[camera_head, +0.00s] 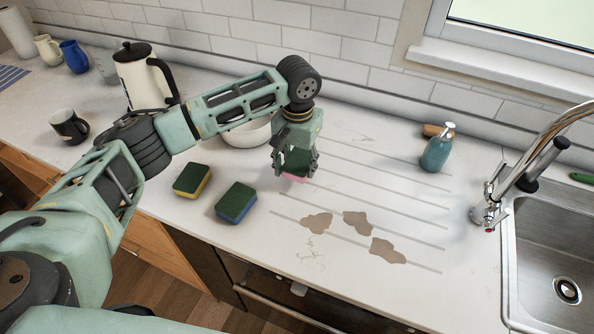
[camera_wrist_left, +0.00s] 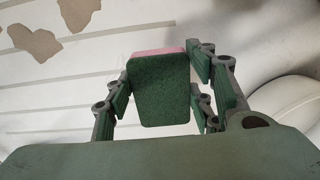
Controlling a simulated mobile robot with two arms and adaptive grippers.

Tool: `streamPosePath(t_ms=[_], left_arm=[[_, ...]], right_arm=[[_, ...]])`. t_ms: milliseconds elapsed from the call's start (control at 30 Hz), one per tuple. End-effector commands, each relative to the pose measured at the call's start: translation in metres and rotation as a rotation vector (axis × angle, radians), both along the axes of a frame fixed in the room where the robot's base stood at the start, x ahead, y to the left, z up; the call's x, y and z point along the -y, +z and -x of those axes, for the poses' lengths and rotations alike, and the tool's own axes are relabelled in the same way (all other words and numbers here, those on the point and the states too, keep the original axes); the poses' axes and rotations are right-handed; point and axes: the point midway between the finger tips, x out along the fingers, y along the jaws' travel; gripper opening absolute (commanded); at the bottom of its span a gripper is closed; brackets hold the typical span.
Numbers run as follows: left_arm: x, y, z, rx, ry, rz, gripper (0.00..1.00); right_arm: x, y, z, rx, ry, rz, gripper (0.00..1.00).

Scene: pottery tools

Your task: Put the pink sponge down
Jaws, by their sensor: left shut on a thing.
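The pink sponge (camera_wrist_left: 160,52) has a dark green scouring side that faces the left wrist camera. My left gripper (camera_wrist_left: 160,90) is shut on it, with fingers on both of its sides. In the head view my left gripper (camera_head: 295,168) points down over the grooved drainboard area of the counter. A sliver of the pink sponge (camera_head: 293,179) shows below the fingers there. I cannot tell whether the sponge touches the counter (camera_head: 350,180). My right gripper is not in view.
A yellow-and-green sponge (camera_head: 192,180) and a blue-and-green sponge (camera_head: 236,203) lie left of the gripper. A white bowl (camera_head: 245,133) stands behind the arm. Brown stains (camera_head: 357,223) mark the counter in front. A soap bottle (camera_head: 437,150) and sink (camera_head: 560,250) are at right.

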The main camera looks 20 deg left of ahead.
Motion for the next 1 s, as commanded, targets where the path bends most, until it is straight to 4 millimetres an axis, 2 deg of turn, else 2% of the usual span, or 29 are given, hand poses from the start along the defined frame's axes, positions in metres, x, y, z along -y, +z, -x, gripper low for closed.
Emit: streamPosePath(t_ms=[100,267,500,667,700,800,900,1000], left_arm=[[0.0,-0.016,0.002,-0.005,-0.001,-0.002,0.41],[0.0,-0.035,0.001,-0.002,-0.001,-0.002,0.41],[0.0,-0.038,0.001,-0.001,-0.001,-0.001,0.41],[0.0,-0.041,0.001,-0.003,0.0,-0.001,0.41],[0.0,-0.041,0.001,-0.001,0.0,-0.001,0.53],[0.0,-0.041,0.001,-0.001,0.0,-0.001,0.62],[0.0,-0.041,0.001,-0.001,0.0,-0.001,0.69],[0.0,-0.041,0.001,-0.001,0.0,-0.001,0.69]], right_arm=[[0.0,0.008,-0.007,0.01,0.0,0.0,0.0],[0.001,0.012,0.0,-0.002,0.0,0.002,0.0],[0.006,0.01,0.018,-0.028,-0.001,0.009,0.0],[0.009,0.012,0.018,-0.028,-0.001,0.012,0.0],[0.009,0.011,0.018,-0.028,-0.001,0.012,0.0],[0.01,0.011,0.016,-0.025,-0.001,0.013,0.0],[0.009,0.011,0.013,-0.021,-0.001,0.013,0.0],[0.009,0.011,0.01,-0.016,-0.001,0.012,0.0]])
